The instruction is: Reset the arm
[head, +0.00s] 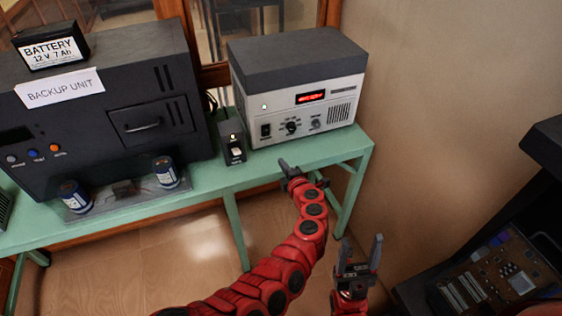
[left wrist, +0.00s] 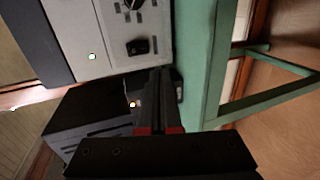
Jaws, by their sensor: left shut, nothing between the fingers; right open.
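My left gripper (head: 289,169) is shut with nothing in it. It is in front of the table's right part, below the white power unit in the head view. In the left wrist view its closed fingers (left wrist: 158,98) reach up in front of a small black box (left wrist: 92,118) with a yellow light, hiding part of it. That black switch box (head: 233,142) stands on the table left of the power unit. My right gripper (head: 358,254) is open and empty, low at the right of the head view, clear of the table.
The green table (head: 222,183) carries the white and grey power unit (head: 297,88), a large black backup unit (head: 100,110) with a battery (head: 50,47) on top, and two blue capacitors on a plate. A dark panel (head: 490,275) stands at the lower right. Open floor lies below the table.

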